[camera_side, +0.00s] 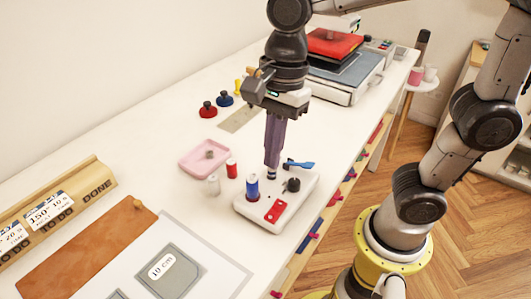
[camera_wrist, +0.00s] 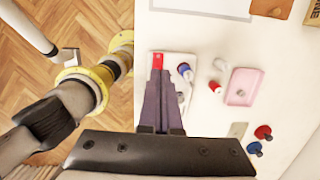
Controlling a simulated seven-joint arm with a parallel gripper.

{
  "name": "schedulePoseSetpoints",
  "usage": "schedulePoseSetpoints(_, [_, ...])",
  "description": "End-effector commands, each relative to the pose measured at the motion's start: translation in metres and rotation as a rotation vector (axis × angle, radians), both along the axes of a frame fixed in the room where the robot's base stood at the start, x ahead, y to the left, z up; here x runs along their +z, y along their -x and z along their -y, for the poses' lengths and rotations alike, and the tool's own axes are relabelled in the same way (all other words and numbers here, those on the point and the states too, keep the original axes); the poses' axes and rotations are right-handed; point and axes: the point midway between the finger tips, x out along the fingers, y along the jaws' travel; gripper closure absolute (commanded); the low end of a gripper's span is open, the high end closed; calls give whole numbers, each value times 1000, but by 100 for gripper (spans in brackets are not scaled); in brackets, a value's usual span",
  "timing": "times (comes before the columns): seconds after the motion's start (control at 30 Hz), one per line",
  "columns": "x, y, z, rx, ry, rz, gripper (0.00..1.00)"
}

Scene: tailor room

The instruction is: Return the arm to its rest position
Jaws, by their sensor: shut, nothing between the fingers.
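My gripper (camera_side: 271,165) points straight down with its long purple fingers together and nothing between them. In the side view its tips are over the back part of a white control box (camera_side: 243,210); I cannot tell whether they touch anything there. The box carries a red switch (camera_side: 276,211), a black knob (camera_side: 292,185), a blue lever (camera_side: 299,164) and a blue spool-like piece (camera_side: 252,187). In the wrist view the shut fingers (camera_wrist: 161,75) cover part of the box, with the red switch (camera_wrist: 157,61) just beyond their tips.
A red spool (camera_side: 231,169), a white spool (camera_side: 213,184) and a pink tray (camera_side: 207,157) stand left of the box. Red and blue knobs (camera_side: 224,98) and a heat press (camera_side: 336,72) are farther back. A mat (camera_side: 168,268) and a wooden rack (camera_side: 62,210) lie in front.

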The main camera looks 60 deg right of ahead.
Motion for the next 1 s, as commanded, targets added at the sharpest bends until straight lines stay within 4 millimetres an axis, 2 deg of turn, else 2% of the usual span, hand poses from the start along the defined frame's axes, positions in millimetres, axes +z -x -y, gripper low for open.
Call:
schedulePoseSetpoints(0.17, [19,7,33,-96,-22,83,100])
schedulePoseSetpoints(0.27, [24,20,60,-59,-12,173,100])
schedulePoseSetpoints(0.4, [22,37,87,132,46,296,100])
schedulePoseSetpoints(0.6, [13,58,115,487,182,434,100])
schedulePoseSetpoints(0.83, [-3,74,132,969,365,509,100])
schedulePoseSetpoints(1.0, [-13,76,136,1300,457,505,100])
